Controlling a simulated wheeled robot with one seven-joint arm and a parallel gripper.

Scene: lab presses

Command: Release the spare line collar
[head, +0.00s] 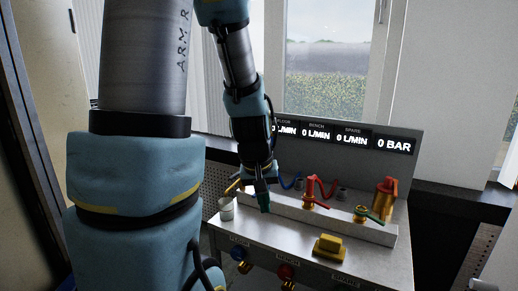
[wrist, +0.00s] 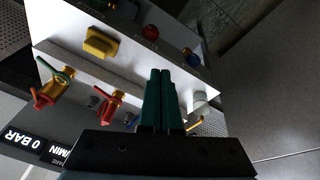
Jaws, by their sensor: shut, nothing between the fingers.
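My gripper (head: 264,207) is shut and empty, its green fingers pointing down over the left part of the bench ledge. In the wrist view the gripper (wrist: 160,73) has its two fingers side by side. A brass fitting with a green lever (head: 362,213) stands on the ledge to the right, apart from my gripper; it also shows in the wrist view (wrist: 62,74). A red-handled brass fitting (head: 309,194) stands nearer my gripper. Small grey fittings (head: 341,193) sit behind it. I cannot tell which part is the spare line collar.
A display panel (head: 400,145) at the back reads 0 L/MIN and 0 BAR. A tall brass and red fitting (head: 386,198) is at the right end. A yellow block (head: 329,247), a white cup (head: 226,209), and blue (head: 238,253) and red (head: 286,271) knobs are nearby.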

